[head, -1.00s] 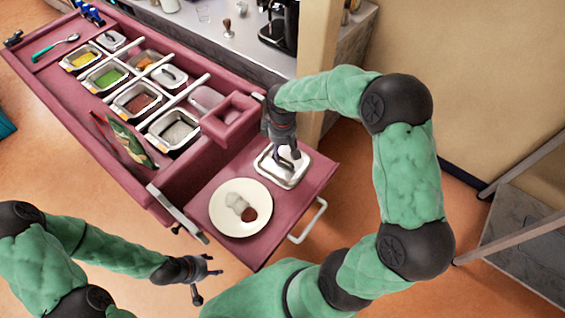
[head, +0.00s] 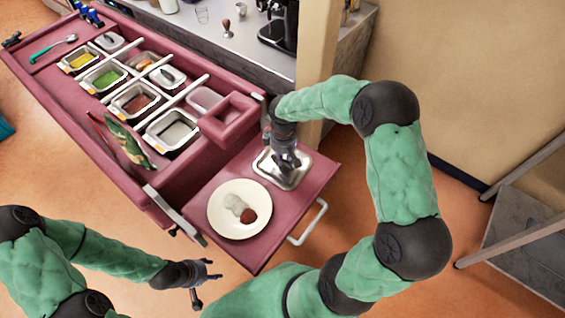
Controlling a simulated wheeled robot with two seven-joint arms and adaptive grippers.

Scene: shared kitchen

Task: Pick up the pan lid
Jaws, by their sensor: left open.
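A square metal pan lid (head: 270,174) lies flat on the maroon side shelf (head: 325,172), to the right of the plate. My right gripper (head: 288,165) reaches down from above to the middle of the lid. Its fingers cover the lid's centre, so I cannot tell whether they touch or grip a handle. My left gripper (head: 207,287) is open and empty in front of the cart, well away from the lid.
A cream plate (head: 222,224) with white and brown food stands beside the lid. Several metal pans, such as one with green contents (head: 88,82), sit in the maroon cart (head: 75,105). A bag (head: 128,142) leans in front of them. A shelf handle (head: 312,224) sticks out at the right.

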